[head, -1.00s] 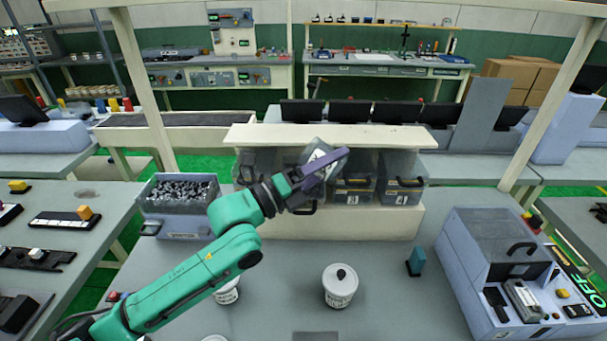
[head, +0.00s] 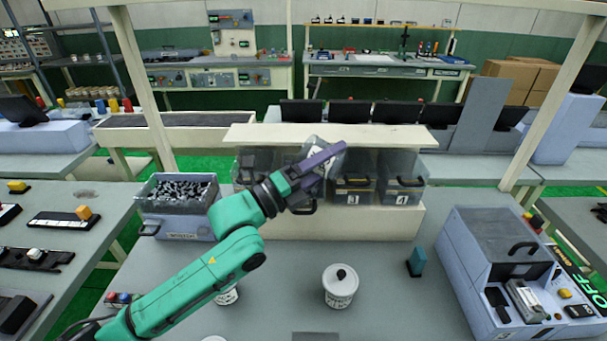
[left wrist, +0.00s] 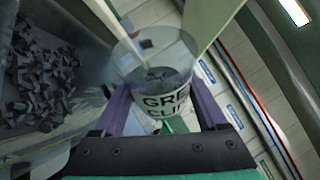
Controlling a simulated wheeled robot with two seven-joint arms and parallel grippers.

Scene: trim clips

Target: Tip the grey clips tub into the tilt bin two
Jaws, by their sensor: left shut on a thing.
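My left gripper (head: 328,158) is shut on the clear grey clips tub (head: 329,167) in front of the bin rack. The tub is tilted, and its label reads in part "GRE" and "CLI" in the left wrist view (left wrist: 165,90). A few dark pieces show inside it. Tilt bin two (head: 309,207) is mostly hidden behind the gripper and tub; only part of its front and handle shows. In the left wrist view an open bin with many dark grey clips (left wrist: 40,80) lies to the left of the tub; its number is not visible. My right gripper is not in view.
Bins three (head: 354,184) and four (head: 404,184) stand to the right under a cream shelf (head: 330,134). A crate of dark parts (head: 180,190) stands left. A machine (head: 510,270) is at right.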

